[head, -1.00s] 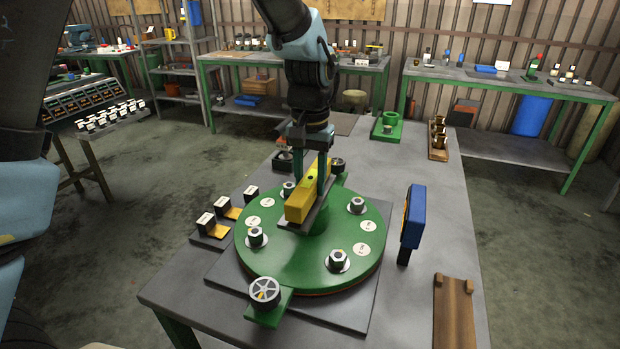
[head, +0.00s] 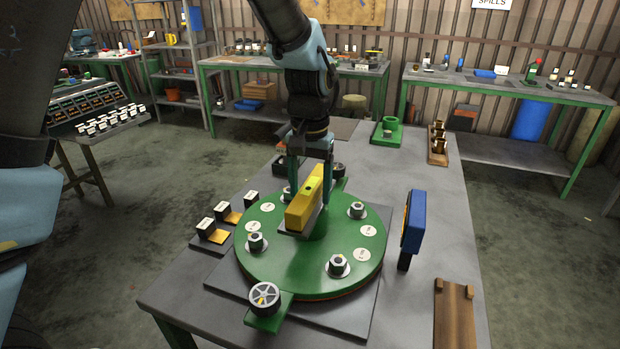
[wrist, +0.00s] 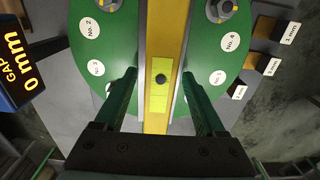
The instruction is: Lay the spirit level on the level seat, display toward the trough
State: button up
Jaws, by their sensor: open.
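The yellow spirit level (head: 305,207) lies on a narrow grey seat (head: 300,231) raised above the middle of the round green disc (head: 340,270). In the wrist view the level (wrist: 160,85) runs lengthwise between the fingers, with a bright display patch and a dark round spot facing up. My gripper (head: 309,192) is open around the level's far part. In the wrist view its green fingers (wrist: 162,95) stand apart from both sides of the level. I cannot tell which part is the trough.
Several bolts with nuts (head: 338,264) and numbered labels ring the disc. A handwheel (head: 264,296) sticks out in front. A blue gap display (head: 414,220) stands at the right, and black blocks (head: 206,228) at the left. A wooden rack (head: 454,310) lies front right.

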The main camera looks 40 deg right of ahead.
aim_at(310, 186)
notch_tip(310, 186, up, 12)
jog(key=b, duration=0.2)
jog(key=w+a+f+n, duration=0.25)
jog(key=w+a, duration=0.35)
jog(key=a, duration=0.4)
jog(key=w+a+f+n, duration=0.25)
jog(key=w+a, duration=0.35)
jog(key=a, duration=0.3)
jog(key=s+a+f+n, duration=0.1)
jog(key=a+f+n, duration=0.1)
jog(key=a, duration=0.9)
jog(key=s+a+f+n+t, duration=0.1)
jog(key=a+f, duration=0.4)
jog(key=a, duration=0.6)
jog(key=shift+s+n+t, duration=0.3)
jog(key=shift+s+n, duration=0.2)
jog(key=shift+n, duration=0.6)
